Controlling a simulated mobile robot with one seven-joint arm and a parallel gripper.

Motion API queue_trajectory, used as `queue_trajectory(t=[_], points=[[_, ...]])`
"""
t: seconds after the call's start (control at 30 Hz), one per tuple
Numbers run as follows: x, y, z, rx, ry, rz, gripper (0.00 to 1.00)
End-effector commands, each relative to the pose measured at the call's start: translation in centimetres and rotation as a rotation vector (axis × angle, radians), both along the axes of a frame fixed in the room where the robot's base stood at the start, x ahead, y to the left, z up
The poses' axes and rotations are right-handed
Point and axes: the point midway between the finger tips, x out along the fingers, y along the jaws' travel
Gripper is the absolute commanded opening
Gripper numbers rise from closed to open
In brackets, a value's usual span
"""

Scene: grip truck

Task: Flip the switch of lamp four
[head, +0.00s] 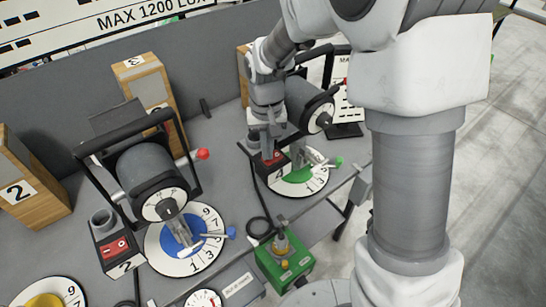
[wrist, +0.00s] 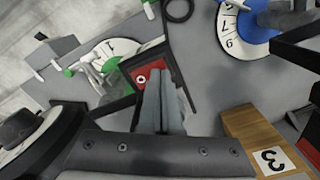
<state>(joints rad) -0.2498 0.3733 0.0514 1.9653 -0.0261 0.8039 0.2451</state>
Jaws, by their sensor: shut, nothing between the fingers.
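A lamp (head: 308,108) with a green dial (head: 300,178) stands at the right end of the bench; I cannot read a number four on it. Its red rocker switch (head: 273,158) sits in a black box at its left side. In the wrist view the red switch (wrist: 146,80) shows a white ring mark and is partly covered by my fingers. My gripper (head: 268,148) points down at this switch, shut and empty. Its fingertips (wrist: 158,78) are close over the switch; I cannot tell whether they touch it. The switch's position is unclear.
A second lamp (head: 150,175) with a blue dial (head: 182,236) and its own red switch (head: 115,247) stands to the left. Wooden blocks marked 3 (head: 145,80) and 2 (head: 32,182) stand behind. A green box (head: 285,262) with a yellow knob is in front.

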Motion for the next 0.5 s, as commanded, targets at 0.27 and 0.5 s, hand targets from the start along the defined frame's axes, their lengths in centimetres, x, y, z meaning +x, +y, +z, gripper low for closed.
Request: queue_trajectory(t=[0.27,0.5], points=[[-0.01,-0.01,-0.5,0.0,0.0,0.0,0.0],[0.01,-0.02,0.08,0.0,0.0,0.0,0.0]])
